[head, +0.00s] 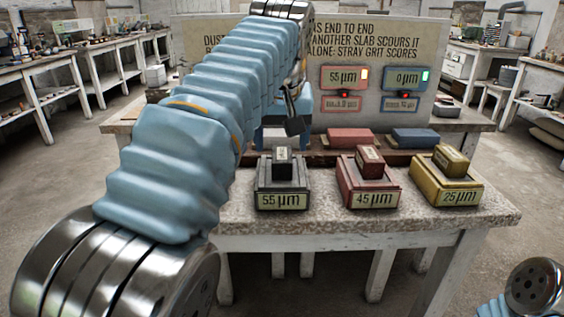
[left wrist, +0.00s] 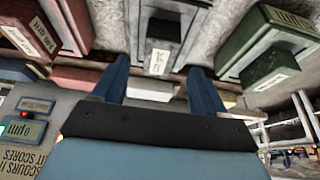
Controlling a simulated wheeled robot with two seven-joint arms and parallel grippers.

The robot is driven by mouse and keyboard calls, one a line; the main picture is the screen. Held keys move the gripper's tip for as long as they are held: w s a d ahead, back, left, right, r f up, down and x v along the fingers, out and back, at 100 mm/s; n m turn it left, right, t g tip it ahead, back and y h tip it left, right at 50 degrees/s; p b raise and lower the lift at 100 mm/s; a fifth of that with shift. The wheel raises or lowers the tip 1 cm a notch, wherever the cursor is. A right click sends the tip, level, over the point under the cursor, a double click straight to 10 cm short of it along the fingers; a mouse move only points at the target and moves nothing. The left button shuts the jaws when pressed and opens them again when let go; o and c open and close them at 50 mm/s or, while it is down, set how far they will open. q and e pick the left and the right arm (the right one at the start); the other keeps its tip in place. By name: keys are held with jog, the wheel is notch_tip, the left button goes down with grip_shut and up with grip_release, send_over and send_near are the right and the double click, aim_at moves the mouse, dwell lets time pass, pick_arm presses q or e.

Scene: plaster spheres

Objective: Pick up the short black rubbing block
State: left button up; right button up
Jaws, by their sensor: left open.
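The short black rubbing block (head: 283,161) sits on top of the black box labelled 55 µm (head: 282,186) on the stone-topped table, with a pale label on its face. My left gripper (head: 294,122) is above and behind the block, apart from it, pointing down. In the left wrist view, the image is inverted; the two blue fingers (left wrist: 158,68) are open, with the black block (left wrist: 164,34) showing between and beyond them. Nothing is held. My right arm's wrist link shows only at the lower right corner of the head view; its gripper is out of frame.
A red box with a block (head: 372,183) and a yellow one (head: 445,180) stand right of the black. A green box with a block (left wrist: 270,45) stands on the other side. Red and blue slabs (head: 415,138) lie behind, before an upright sign board (head: 400,45).

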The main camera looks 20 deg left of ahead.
aim_at(282, 153)
pick_arm(q)
jog(key=x, duration=0.5)
jog(key=shift+w, duration=0.25)
jog(key=c, duration=1.2)
jog(key=shift+r, duration=0.2)
jog(key=shift+r, duration=0.25)
notch_tip(282, 153, up, 3)
jog(key=shift+s+d+f, duration=0.1)
jog(key=s+d+r, duration=0.1)
jog(key=s+r, duration=0.2)
jog(key=s, duration=0.1)
jog(key=s+d+r+b, duration=0.1)
jog(key=s+d+r, duration=0.1)
jog(key=s+r, duration=0.1)
jog(key=s+d+r, duration=0.2)
jog(key=s+r, duration=0.1)
jog(key=s, duration=0.3)
jog(key=shift+r, duration=0.2)
